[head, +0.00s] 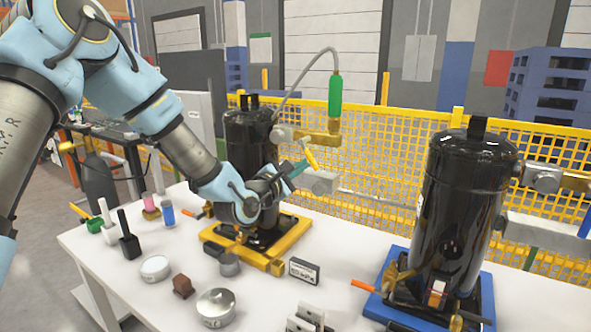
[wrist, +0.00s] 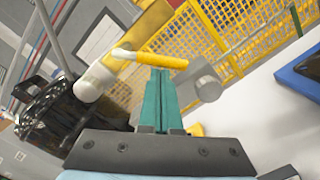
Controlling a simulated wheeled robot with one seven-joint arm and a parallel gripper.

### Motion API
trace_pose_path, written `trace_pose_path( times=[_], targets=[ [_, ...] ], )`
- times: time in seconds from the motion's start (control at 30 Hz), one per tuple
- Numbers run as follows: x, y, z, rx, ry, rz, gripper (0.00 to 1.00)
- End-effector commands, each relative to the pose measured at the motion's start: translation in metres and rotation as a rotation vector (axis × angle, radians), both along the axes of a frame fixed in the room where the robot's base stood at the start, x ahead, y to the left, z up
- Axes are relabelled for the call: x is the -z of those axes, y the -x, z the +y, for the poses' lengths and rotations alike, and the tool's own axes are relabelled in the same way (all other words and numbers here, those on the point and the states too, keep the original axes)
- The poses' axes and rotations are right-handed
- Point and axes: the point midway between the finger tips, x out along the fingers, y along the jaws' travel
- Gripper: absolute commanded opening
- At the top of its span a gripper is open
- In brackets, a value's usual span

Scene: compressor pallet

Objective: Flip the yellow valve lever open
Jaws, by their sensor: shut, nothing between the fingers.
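The yellow valve lever (head: 311,158) shows in the head view beside the black compressor (head: 248,135) on the yellow pallet (head: 277,264). In the wrist view the yellow lever (wrist: 165,61) lies nearly level across the picture, joined by a pale stem to a light round fitting (wrist: 95,82). My gripper (head: 300,168) has its teal fingers closed together with nothing between them. In the wrist view the fingertips of my gripper (wrist: 161,72) are right at the lever's underside in the picture; I cannot tell whether they touch it.
A second black compressor (head: 462,205) stands on a blue pallet (head: 398,310) at the right. A green-handled hose (head: 335,92) rises above the valve. Loose small parts, including a round metal piece (head: 216,307), lie on the white table (head: 120,270). A yellow mesh fence (head: 405,150) stands behind.

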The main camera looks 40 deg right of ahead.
Motion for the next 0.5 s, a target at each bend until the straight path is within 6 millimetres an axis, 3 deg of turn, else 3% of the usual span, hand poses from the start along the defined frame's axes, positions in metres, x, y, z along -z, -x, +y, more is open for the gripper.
trace_pose_path(
  times=[0.5],
  targets=[
    [-0.014, 0.022, -0.005, -0.001, 0.126, 0.476, 0.00]
  ],
)
